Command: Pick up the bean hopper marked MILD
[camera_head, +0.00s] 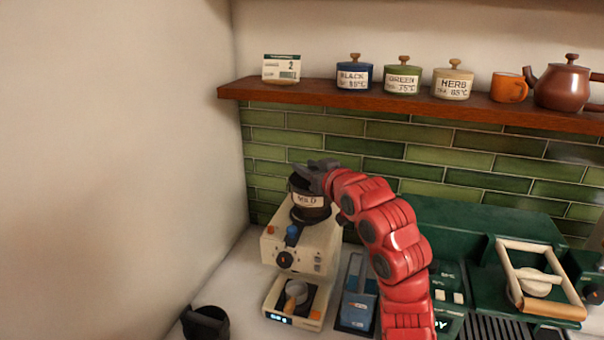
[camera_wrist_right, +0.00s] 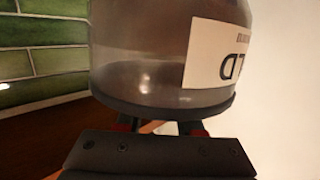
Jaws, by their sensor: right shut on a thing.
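The bean hopper marked MILD (camera_head: 309,201) is a dark, see-through container with a white label, on top of the cream grinder (camera_head: 300,247). In the right wrist view the hopper (camera_wrist_right: 140,62) fills the upper middle, with part of its label at the right. My right gripper (camera_head: 318,172) reaches in at the top of the hopper and is shut on it. The fingertips are mostly hidden in both views. I cannot tell whether the hopper is seated on the grinder or just clear of it. My left gripper is not in view.
A wooden shelf (camera_head: 420,104) with tea tins and a brown teapot (camera_head: 567,84) runs above the green tiles. A green machine (camera_head: 480,240) stands at the right. A black container (camera_head: 205,323) is at the front left. A wall bounds the left side.

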